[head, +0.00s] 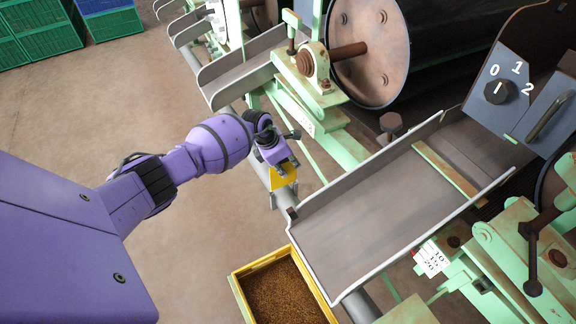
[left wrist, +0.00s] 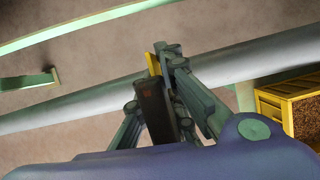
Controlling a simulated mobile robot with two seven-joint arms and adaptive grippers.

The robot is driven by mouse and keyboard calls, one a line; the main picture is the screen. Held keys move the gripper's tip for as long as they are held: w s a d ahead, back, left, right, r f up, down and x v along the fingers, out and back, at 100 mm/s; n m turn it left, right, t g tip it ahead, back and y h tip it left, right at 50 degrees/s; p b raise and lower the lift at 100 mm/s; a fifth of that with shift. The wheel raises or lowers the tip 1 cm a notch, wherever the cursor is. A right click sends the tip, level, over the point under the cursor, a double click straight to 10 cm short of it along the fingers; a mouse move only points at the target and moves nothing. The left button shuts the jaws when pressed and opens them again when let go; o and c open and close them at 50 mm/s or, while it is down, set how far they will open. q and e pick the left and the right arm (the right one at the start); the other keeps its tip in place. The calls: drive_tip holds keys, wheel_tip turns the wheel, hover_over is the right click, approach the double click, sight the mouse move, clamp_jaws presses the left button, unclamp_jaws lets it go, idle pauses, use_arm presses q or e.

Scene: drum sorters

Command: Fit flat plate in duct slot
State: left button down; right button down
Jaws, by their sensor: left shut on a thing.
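A yellow flat plate (head: 284,178) is in my left gripper (head: 279,164), which is shut on it. The plate hangs below the fingers, in the air left of the grey metal duct (head: 350,215), apart from it. In the left wrist view only a narrow yellow edge of the plate (left wrist: 153,65) shows between the fingers (left wrist: 163,72). The duct is a sloping open trough with raised side walls. I cannot make out the slot clearly. My right gripper is not in view.
A yellow crate of brown grains (head: 238,288) stands below the duct's lower end; it also shows in the left wrist view (left wrist: 272,108). A grey pipe (left wrist: 80,103) runs behind the fingers. A second trough (head: 240,75) and a dark drum (head: 372,50) lie farther back.

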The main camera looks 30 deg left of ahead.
sight(288, 183)
use_arm(q)
drive_tip(key=shift+f+b, duration=0.3)
drive_tip(key=shift+f, duration=0.25)
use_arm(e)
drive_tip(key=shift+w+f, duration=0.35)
